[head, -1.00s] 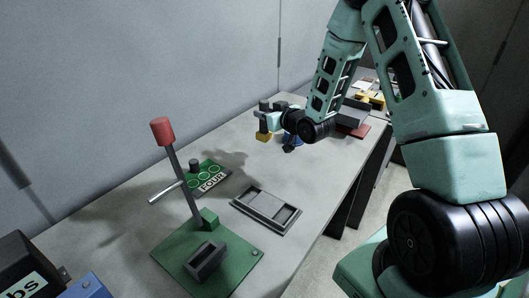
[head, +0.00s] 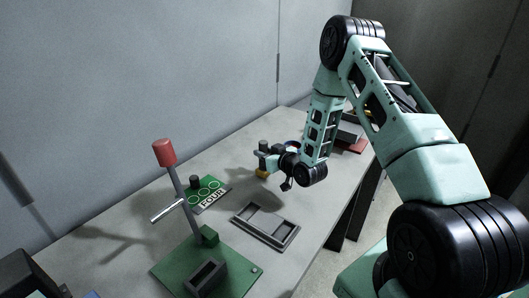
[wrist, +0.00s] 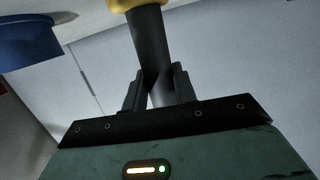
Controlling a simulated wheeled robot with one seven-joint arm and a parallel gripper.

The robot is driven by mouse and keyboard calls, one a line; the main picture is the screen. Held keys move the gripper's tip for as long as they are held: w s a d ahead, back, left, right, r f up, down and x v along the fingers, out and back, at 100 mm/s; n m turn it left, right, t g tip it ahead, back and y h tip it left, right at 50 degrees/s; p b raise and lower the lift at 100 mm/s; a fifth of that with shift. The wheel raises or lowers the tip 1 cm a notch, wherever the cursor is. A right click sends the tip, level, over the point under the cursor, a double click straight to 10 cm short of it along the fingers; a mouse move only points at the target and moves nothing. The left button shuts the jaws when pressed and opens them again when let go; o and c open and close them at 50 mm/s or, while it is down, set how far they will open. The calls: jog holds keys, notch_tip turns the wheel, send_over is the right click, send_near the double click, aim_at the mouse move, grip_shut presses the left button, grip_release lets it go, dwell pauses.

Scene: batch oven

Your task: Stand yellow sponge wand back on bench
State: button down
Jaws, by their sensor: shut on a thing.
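The sponge wand has a dark handle (wrist: 148,45) and a yellow sponge end (head: 261,174), which points down in the head view. My gripper (wrist: 158,88) is shut on the dark handle. In the head view my gripper (head: 267,159) holds the wand roughly upright over the middle of the bench (head: 312,203). I cannot tell whether the sponge touches the bench top. In the wrist view only a sliver of the yellow end (wrist: 136,4) shows at the top edge.
A grey two-bay frame (head: 265,226) lies in front of the wand. A green "FOUR" plate (head: 211,200) lies to its left. A red-topped lever (head: 164,153) on a green base (head: 238,270) stands nearer. A blue round thing (wrist: 30,42) and a red item (head: 352,145) are behind.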

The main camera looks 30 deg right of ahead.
jog(key=shift+f, duration=0.2)
jog(key=c, duration=1.1)
grip_release()
jog(key=shift+r, duration=0.2)
